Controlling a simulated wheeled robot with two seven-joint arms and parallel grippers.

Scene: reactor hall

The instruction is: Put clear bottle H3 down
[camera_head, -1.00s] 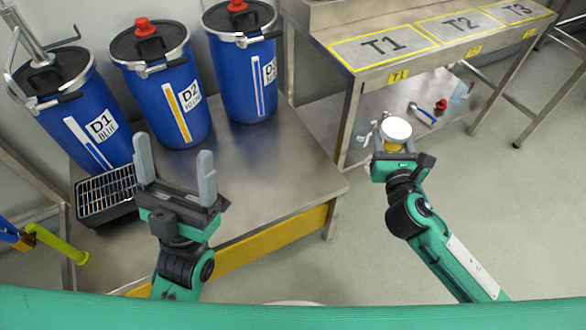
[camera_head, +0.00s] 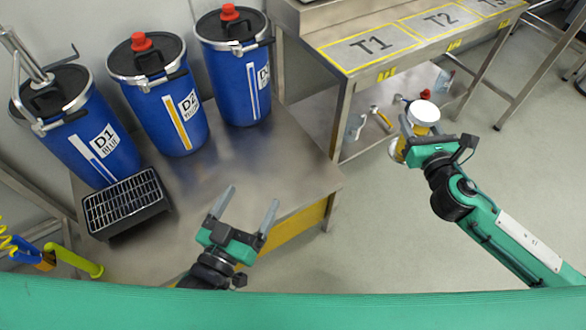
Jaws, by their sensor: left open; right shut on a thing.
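The bottle is held in the air above the floor, to the right of the steel table and in front of the marked bench. The gripper hides part of its body, and no label can be read, so I cannot confirm that it is H3. My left gripper (camera_head: 250,202) is open and empty, its fingers over the front right part of the steel table (camera_head: 300,160).
Blue drums D1 (camera_head: 85,145), D2 (camera_head: 165,115) and a third (camera_head: 235,85) stand along the table's back. A black grated tray (camera_head: 125,203) is at its left. The bench (camera_head: 390,62) has marked spaces T1, T2 and T3, with T1 and T2 visibly clear. Tools lie below.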

